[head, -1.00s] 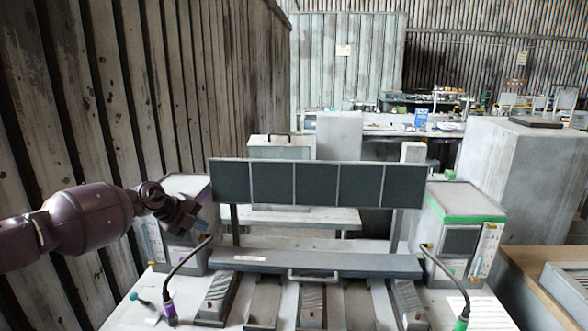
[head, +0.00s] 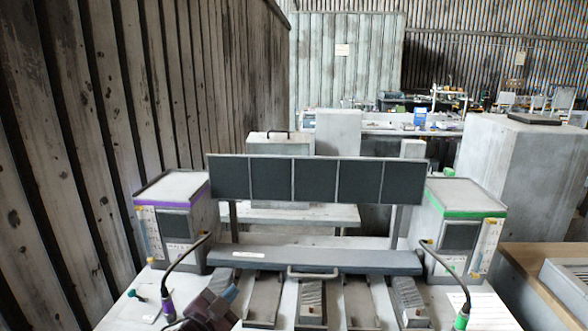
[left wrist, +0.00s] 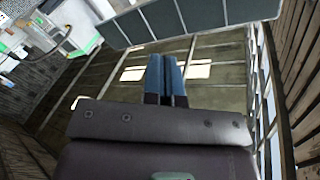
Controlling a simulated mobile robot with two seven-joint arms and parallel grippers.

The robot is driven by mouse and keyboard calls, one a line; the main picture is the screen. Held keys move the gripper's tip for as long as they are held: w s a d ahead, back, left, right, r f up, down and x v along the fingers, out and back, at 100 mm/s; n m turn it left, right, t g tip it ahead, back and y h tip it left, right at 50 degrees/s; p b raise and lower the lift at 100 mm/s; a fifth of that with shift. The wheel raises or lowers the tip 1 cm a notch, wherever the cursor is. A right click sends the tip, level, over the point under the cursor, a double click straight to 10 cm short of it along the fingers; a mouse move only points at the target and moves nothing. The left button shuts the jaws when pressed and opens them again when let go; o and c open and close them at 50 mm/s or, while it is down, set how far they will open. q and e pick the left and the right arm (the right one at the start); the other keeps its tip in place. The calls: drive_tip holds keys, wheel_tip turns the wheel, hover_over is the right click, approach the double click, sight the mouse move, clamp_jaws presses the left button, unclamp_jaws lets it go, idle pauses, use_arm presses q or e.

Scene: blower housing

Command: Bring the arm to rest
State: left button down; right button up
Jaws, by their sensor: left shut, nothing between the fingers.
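My left gripper (head: 226,289) shows at the bottom of the head view, left of centre, with the rest of the arm cut off by the frame's lower edge. It is in front of the bench fixture, over the near left part of the table. In the left wrist view its two blue fingers (left wrist: 165,76) lie side by side, shut, with nothing between them. From the head view I cannot tell whether the gripper touches the table. My right gripper is not in view.
A dark panel (head: 317,181) stands across the bench behind a grey bar (head: 315,262). A purple-trimmed box (head: 173,189) stands left, a green-trimmed box (head: 465,198) right. Cabled tools stand near them, purple-handled (head: 168,307) and green-handled (head: 461,318). A plank wall (head: 150,90) rises at left.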

use_arm(q)
drive_tip(key=s+a+f+n+g+y, duration=0.1)
drive_tip(key=s+a+f+n+y, duration=0.1)
drive_tip(key=s+f, duration=0.5)
drive_tip(key=s+a+f+n+g+y+b, duration=0.1)
drive_tip(key=s+a+f+n, duration=0.4)
drive_tip(key=s, duration=0.7)
drive_tip(key=s+a+f+n+g+y, duration=0.2)
drive_tip(key=s+a+f+n+y, duration=0.2)
drive_tip(key=s+f, duration=0.5)
drive_tip(key=shift+s+a+f+g, duration=0.25)
drive_tip(key=shift+a+f+g, duration=0.05)
drive_tip(key=shift+a, duration=0.95)
